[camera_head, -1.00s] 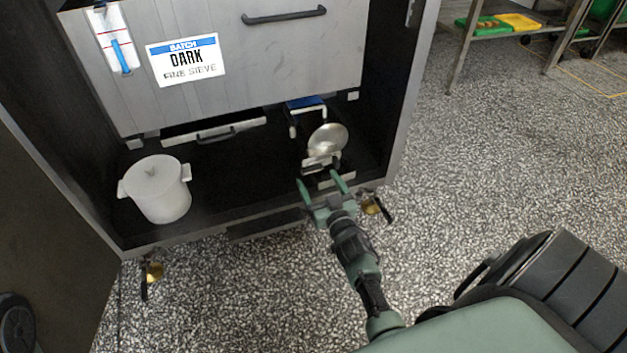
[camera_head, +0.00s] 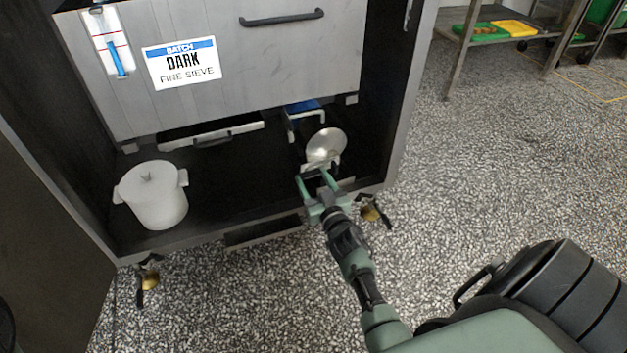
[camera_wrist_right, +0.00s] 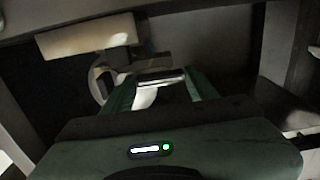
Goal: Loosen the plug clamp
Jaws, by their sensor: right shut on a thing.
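A round silver plug (camera_head: 326,144) sits low in the open cabinet, right of centre, in the head view. The plug clamp shows in the right wrist view as a pale metal bar (camera_wrist_right: 160,77) just in front of the plug. My right gripper (camera_head: 314,175) reaches in over the cabinet's front edge and is shut on this bar. Its green fingers stand either side of the bar in the wrist view (camera_wrist_right: 160,88). The fingers partly hide the clamp in the head view. My left gripper is not in view.
A white lidded pot (camera_head: 154,198) stands on the cabinet floor at left. A drawer front (camera_head: 235,65) with a "DARK fine sieve" label hangs above. A handled bar (camera_head: 212,133) lies under it. A blue-topped bracket (camera_head: 302,108) is behind the plug.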

